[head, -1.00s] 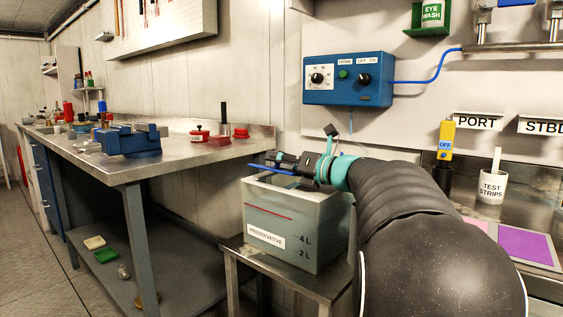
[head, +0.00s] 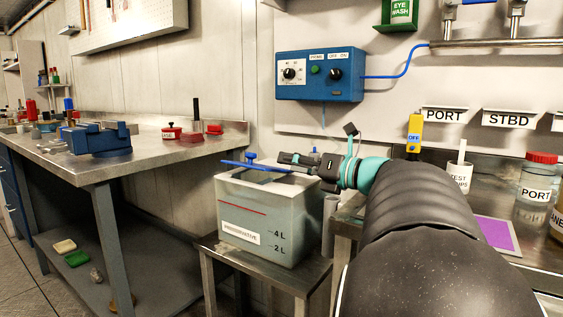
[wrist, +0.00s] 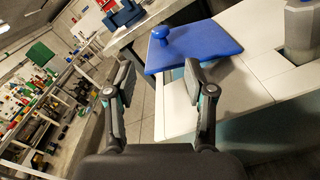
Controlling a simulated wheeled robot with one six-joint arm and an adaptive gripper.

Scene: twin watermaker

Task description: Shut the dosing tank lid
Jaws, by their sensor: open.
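The preservative dosing tank (head: 268,222) is a translucent grey box with a red line and 4 L and 2 L marks. In the wrist view the lid (wrist: 212,48) lies ahead of the fingers, beside the pale tank top (wrist: 245,82). My gripper (head: 283,157) is to the right of the knob, open and empty. Its spread fingers (wrist: 158,82) are clear of the knob in the wrist view.
The tank stands on a small metal stand (head: 262,262). A workbench (head: 150,160) with a blue vise (head: 97,140) is at left. A blue control box (head: 319,76) hangs on the wall behind. A counter with jars is at right.

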